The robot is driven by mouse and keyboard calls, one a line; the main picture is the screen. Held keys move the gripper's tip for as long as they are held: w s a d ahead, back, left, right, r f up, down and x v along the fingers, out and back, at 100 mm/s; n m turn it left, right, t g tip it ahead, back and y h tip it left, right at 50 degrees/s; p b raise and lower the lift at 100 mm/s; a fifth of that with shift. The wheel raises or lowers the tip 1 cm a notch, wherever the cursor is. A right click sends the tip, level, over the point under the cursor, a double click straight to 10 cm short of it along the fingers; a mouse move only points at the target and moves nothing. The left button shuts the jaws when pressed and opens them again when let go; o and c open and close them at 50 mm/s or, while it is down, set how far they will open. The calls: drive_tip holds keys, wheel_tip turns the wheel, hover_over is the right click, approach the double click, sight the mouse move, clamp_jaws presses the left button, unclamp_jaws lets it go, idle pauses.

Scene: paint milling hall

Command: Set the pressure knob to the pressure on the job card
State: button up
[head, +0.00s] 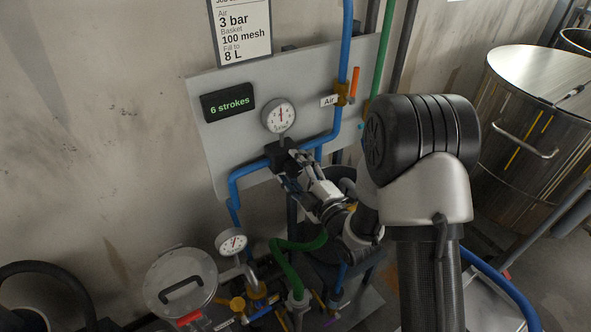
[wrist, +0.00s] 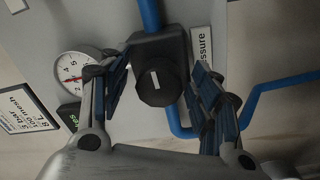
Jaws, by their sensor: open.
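The job card (head: 245,32) on the wall reads Air 3 bar, Basket 100 mesh, Fill to 8 L. It also shows rotated in the wrist view (wrist: 27,108). The black pressure knob (wrist: 160,82) has a white mark and sits on a black regulator body (wrist: 150,45). My gripper (wrist: 160,84) is open, its fingers on either side of the knob, with no clear contact visible. In the head view my gripper (head: 291,172) hides the knob. The round gauge (head: 278,116) above has a red needle pointing about straight up; its exact reading is too small to tell.
A display (head: 228,105) reads 6 strokes. Blue air pipe (head: 250,170) runs around the regulator. An orange-handled valve (head: 354,84) is at the Air label. A second gauge (head: 231,242) and a lidded pot (head: 181,282) stand below. A steel vessel (head: 520,120) is at right.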

drive_tip(key=shift+s, duration=0.1)
drive_tip(key=v, duration=1.1)
drive_tip(key=shift+s+d, duration=0.25)
drive_tip(key=shift+d, duration=0.05)
drive_tip(key=s+d+r+m+g+h, duration=0.1)
drive_tip(key=d+r+m+g+h, duration=0.4)
drive_tip(key=d+m+h, duration=0.45)
drive_tip(key=s+r+m+g, duration=0.2)
drive_tip(key=s+m, duration=0.3)
drive_tip(key=s, duration=0.6)
drive_tip(key=s+r+m+g, duration=0.3)
drive_tip(key=s+r+m, duration=0.1)
drive_tip(key=s, duration=0.8)
drive_tip(key=shift+s+d+m+g, duration=0.15)
drive_tip(key=shift+d+m+g, duration=0.15)
drive_tip(key=shift+m, duration=0.25)
